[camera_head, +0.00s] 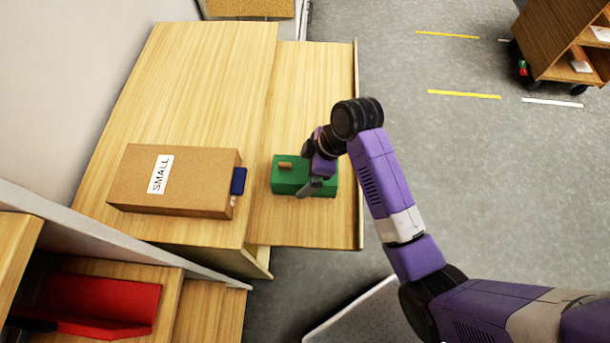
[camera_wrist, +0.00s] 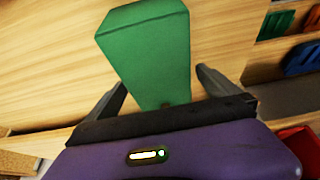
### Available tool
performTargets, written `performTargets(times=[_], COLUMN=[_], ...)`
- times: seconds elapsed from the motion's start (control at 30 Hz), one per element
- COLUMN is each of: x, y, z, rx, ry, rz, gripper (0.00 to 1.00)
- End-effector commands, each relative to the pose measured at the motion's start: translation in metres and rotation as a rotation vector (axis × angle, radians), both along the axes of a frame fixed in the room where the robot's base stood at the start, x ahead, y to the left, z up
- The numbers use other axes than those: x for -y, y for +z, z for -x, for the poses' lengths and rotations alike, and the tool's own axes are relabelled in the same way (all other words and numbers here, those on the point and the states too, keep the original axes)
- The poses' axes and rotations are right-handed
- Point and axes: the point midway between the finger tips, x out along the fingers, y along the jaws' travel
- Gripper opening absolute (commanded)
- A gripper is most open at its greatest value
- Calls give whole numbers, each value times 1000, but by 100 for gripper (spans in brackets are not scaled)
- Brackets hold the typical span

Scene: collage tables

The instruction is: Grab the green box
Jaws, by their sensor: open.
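The green box (camera_head: 289,179) lies on the right-hand wooden table section, with a small brown piece (camera_head: 285,165) on or at its top left. My gripper (camera_head: 312,189) is over the right part of the box and hides some of it. In the wrist view the green box (camera_wrist: 152,50) extends away from between the two dark fingers of my gripper (camera_wrist: 160,88). The fingers stand apart, one on each side of the near end of the box. I cannot tell whether either finger touches it.
A brown cardboard box (camera_head: 190,182) labelled SMALL lies left of the green box, with a blue object (camera_head: 238,181) at its right end. A red tray (camera_head: 95,303) sits on a lower shelf at bottom left. The table (camera_head: 312,90) behind the green box is clear.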

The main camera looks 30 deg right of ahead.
Motion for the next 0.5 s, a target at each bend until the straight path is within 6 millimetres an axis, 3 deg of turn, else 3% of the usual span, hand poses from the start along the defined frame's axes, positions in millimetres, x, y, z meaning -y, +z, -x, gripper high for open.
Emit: performTargets(times=[0.13, 0.4, 0.47, 0.5], x=[0, 0, 0, 0], y=[0, 0, 0, 1], z=[0, 0, 0, 0], rx=[0, 0, 0, 1], ry=[0, 0, 0, 0], rz=[0, 0, 0, 1], gripper=[100, 47, 35, 34])
